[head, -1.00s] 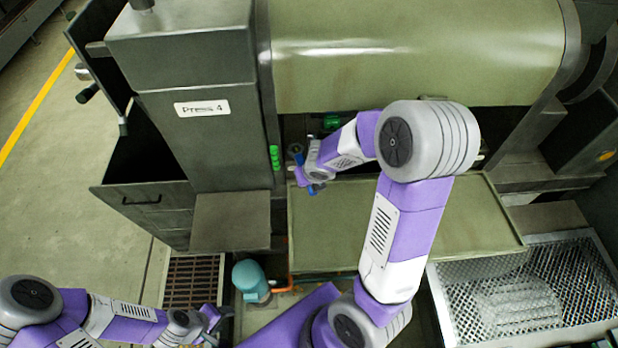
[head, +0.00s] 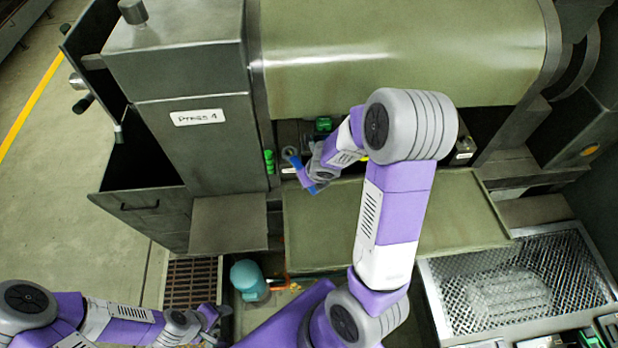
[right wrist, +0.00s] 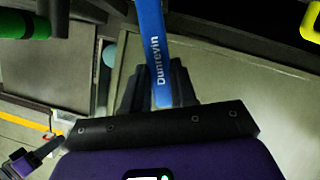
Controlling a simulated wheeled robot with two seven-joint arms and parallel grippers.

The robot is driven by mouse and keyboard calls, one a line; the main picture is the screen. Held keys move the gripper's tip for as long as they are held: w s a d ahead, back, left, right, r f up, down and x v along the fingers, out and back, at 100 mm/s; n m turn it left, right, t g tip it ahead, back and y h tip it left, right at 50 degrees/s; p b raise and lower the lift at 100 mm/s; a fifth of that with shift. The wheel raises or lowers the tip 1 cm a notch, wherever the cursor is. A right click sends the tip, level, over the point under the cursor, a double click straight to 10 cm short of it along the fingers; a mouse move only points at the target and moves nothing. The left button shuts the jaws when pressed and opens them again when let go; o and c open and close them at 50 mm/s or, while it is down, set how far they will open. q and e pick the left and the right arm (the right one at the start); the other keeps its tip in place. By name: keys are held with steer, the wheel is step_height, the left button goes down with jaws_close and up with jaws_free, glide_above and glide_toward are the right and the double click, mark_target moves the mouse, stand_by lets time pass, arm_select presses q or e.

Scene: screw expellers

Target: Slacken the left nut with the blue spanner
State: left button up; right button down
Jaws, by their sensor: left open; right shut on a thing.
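The blue spanner (head: 312,187) is in my right gripper (head: 316,174), under the front of the big green drum. Its ring-shaped end (head: 290,154) points up and left in the head view. In the right wrist view the blue shank (right wrist: 154,52), lettered "Dunrevin", stands between the dark fingers of the right gripper (right wrist: 156,88), which are shut on it. The left nut cannot be made out; whether the spanner is around one cannot be told. My left gripper (head: 214,320) is open and empty at the lower left, far from the spanner.
A green grip (head: 268,162) stands left of the spanner, and a green block (head: 323,124) lies behind it. The Press 4 cabinet (head: 198,150) is on the left. A flat green tray (head: 320,240) lies in front. A mesh basket (head: 440,300) is at lower right.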

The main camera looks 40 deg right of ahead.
steer(key=shift+d+r+p, duration=0.15)
steer(key=shift+d+p, duration=0.15)
steer(key=shift+p, duration=0.3)
steer(key=shift+d+n+y+p, duration=0.3)
steer(key=shift+d+n+p, duration=0.45)
steer(key=shift+p, duration=0.25)
steer(key=shift+d+n+y+p, duration=0.3)
steer(key=shift+d+n+p, duration=0.45)
steer(key=shift+d+p, duration=0.05)
steer(key=shift+w, duration=0.1)
